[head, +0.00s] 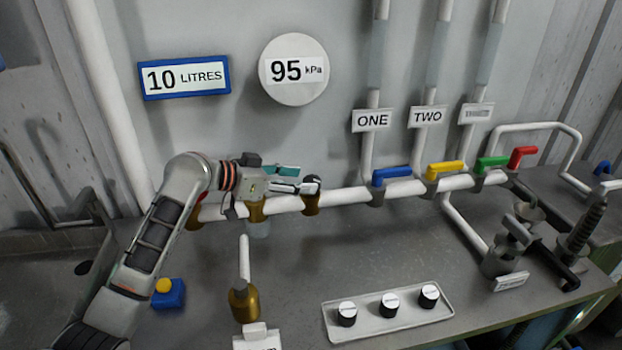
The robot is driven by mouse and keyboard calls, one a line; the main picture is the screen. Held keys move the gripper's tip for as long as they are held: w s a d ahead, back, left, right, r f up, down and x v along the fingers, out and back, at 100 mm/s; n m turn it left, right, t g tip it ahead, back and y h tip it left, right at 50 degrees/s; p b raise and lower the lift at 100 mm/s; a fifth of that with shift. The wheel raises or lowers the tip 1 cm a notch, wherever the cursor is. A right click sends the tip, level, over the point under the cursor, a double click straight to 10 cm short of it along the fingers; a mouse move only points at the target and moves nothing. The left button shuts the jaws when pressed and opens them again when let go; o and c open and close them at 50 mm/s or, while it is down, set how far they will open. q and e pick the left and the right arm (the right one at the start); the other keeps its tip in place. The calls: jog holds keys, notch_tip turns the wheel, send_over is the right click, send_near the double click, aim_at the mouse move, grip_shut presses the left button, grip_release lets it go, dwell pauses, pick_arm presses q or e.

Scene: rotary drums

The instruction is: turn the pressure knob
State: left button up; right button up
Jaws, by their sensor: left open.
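My left gripper (302,180) is open. It reaches in from the left above the pipe, with its fingertips at the knob. I cannot tell whether the fingers touch the knob, and they hide part of it. My right gripper is not in view.
Blue (391,176), yellow (445,169), green (492,163) and red (523,156) levers line the pipe to the right. A tray (392,329) with three black knobs lies at the front. A brass vessel (243,303) and a blue box (168,296) stand near my left arm.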

aim_at(309, 180)
pick_arm(q)
jog(key=shift+x, duration=2.3)
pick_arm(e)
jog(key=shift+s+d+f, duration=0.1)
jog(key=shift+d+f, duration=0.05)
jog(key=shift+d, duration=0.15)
pick_arm(q)
jog(key=c, duration=1.1)
jog(key=shift+c, duration=0.2)
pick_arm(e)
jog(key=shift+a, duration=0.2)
